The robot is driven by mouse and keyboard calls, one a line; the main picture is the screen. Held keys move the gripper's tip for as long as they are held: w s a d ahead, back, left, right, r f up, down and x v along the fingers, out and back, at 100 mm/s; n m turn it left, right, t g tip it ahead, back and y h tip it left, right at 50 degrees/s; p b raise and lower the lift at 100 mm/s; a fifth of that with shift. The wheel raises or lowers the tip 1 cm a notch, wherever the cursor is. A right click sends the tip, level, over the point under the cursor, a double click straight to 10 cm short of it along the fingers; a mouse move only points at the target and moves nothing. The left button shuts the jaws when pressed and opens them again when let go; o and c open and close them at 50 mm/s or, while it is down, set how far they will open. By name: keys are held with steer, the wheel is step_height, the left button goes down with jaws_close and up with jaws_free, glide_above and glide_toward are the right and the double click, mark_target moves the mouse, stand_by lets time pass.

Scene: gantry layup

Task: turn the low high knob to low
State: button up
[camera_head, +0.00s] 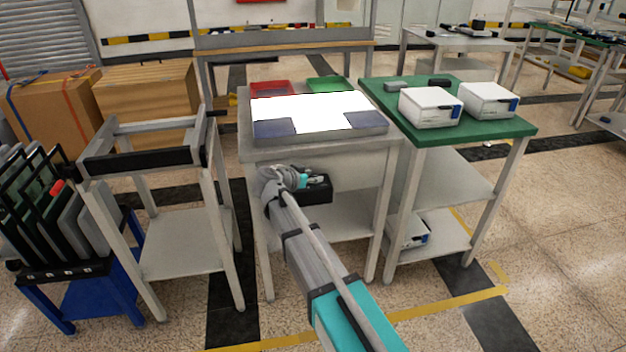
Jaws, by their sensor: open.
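I cannot make out the low high knob in this view. A small black box (316,195) shows at the front of the grey table, below its top, and may carry controls; no knob or markings can be read on it. My arm reaches up from the bottom of the picture to this box. My gripper (318,180) is small and dark at the arm's end, open, and overlaps the box in the picture. I cannot tell whether it touches the box. My arm's wrist hides the box's left part.
The grey table (262,153) bears a bright white lit panel (315,108), a red tray (270,88) and a green tray (326,84). A green-topped table (470,133) with white boxes stands right. An empty grey frame stand (188,245) stands left. Floor at right front is clear.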

steer(key=shift+w+d+f, duration=0.1)
steer(key=shift+w+d, duration=0.1)
jaws_close()
stand_by(0.3)
stand_by(1.2)
jaws_free()
steer(key=shift+s+a, duration=0.1)
